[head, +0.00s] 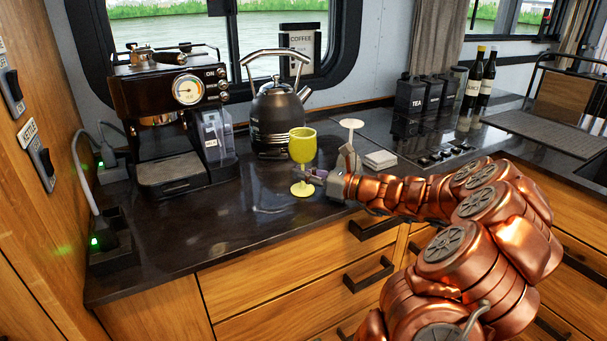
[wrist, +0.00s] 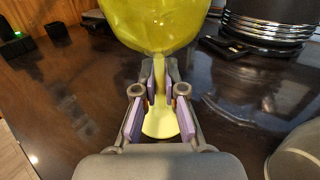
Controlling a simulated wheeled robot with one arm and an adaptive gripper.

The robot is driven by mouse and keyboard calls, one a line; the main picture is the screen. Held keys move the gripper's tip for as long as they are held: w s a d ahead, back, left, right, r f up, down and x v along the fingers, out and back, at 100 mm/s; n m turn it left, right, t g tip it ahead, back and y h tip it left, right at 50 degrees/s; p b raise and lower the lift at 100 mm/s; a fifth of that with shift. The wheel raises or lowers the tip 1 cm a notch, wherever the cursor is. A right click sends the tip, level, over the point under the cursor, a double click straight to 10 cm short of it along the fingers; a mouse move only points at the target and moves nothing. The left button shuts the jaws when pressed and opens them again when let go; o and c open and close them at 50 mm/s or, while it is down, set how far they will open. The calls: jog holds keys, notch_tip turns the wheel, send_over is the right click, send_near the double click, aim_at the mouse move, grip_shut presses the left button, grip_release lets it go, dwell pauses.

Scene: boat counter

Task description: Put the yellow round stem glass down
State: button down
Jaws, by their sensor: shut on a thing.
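The yellow round stem glass (head: 302,146) is upright over the dark counter, in front of the kettle. My gripper (head: 318,176) is shut on its stem, coming in from the right. In the wrist view the yellow bowl (wrist: 160,22) fills the top, above my gripper (wrist: 160,98). The purple-lined fingers lie on either side of the stem, and the pale yellow foot shows between and below them. The foot is close to the counter surface; I cannot tell whether it touches.
A black kettle (head: 277,121) stands behind the glass and a coffee machine (head: 165,125) to its left. A pale stemmed thing (head: 351,124) and a small white stack (head: 380,159) are just right. Bare counter (head: 235,215) lies to the left and front.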

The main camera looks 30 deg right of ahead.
jog(key=shift+f, duration=0.1)
jog(key=c, duration=1.3)
grip_release()
jog(key=shift+o, duration=0.2)
jog(key=shift+r, duration=0.2)
jog(key=v, duration=1.2)
jog(key=shift+f, duration=0.1)
